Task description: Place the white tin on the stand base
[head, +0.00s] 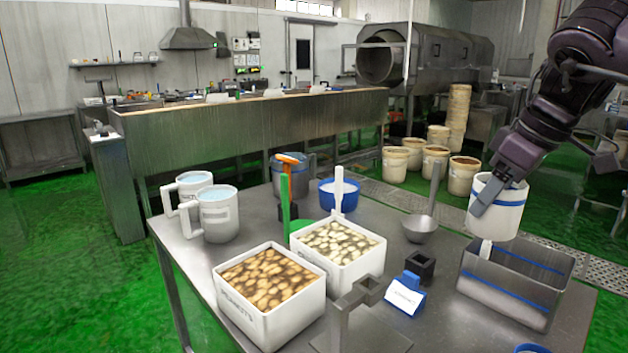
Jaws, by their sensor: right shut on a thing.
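The white tin (507,210) has a blue stripe and is on the right in the head view. My right gripper (488,197) is shut on its near-left wall and holds it upright. The tin is over the back edge of a grey metal bin, apparently raised above the table. What looks like the stand base (372,335) is a flat grey plate at the front of the table. The plate's near edge is cut off by the frame. My left gripper is not in view.
The grey bin (510,290) with a blue stripe stands below the tin. A labelled blue holder (406,293) and a dark square block (420,264) stand between bin and plate. White food tubs (272,325), white jugs (218,215) and a ladle (420,228) occupy the table.

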